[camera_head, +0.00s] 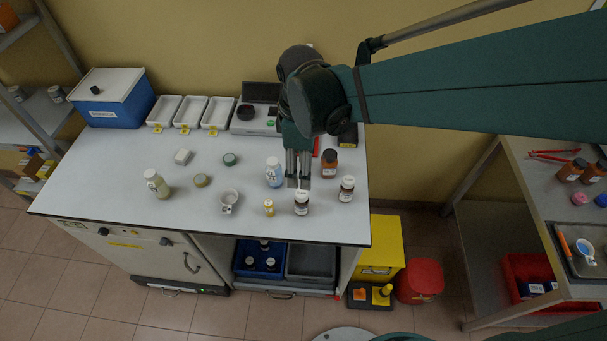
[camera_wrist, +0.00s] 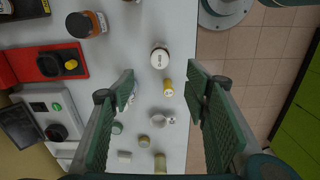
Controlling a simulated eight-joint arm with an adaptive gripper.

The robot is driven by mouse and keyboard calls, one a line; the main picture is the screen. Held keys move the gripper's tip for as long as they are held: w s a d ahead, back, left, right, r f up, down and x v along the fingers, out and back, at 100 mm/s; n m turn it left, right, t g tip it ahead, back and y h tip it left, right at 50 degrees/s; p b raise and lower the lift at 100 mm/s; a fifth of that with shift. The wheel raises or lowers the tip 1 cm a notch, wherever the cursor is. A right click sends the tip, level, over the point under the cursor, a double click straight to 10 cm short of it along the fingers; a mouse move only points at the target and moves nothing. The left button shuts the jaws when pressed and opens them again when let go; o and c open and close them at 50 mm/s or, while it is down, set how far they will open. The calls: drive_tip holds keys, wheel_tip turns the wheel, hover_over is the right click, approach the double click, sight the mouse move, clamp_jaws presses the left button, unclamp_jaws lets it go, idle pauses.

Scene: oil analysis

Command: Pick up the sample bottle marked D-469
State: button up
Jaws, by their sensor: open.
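Several bottles stand upright on the white bench; their markings are too small to read, so I cannot tell which is D-469. A dark bottle with a white cap and label (camera_head: 301,203) stands near the front edge, its cap (camera_wrist: 160,57) just beyond my fingertips in the wrist view. My gripper (camera_head: 298,184) is open, pointing down above and just behind this bottle; nothing is held. Another dark bottle (camera_head: 347,190) is to its right. An amber bottle (camera_head: 329,164) is behind, also in the wrist view (camera_wrist: 82,25). A blue-liquid bottle (camera_head: 274,174) is at left, partly hidden by a finger in the wrist view.
A small yellow bottle (camera_head: 269,208) stands close left of the dark bottle. A cup (camera_head: 229,199), a pale bottle (camera_head: 157,185) and small round tins (camera_head: 201,180) lie further left. White trays (camera_head: 189,112) and a blue box (camera_head: 115,108) line the back. The bench's front edge (camera_head: 200,227) is near.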

sight(302, 194)
wheel_tip(302, 194, down, 12)
drive_tip(key=shift+d+r, duration=0.15)
idle(0.5)
drive_tip(key=shift+f, duration=1.3)
drive_tip(key=shift+f, duration=0.15)
drive_tip(key=shift+f+b, duration=0.45)
drive_tip(key=shift+f, duration=2)
drive_tip(key=shift+c, duration=0.3)
drive_tip(key=c, duration=0.9)
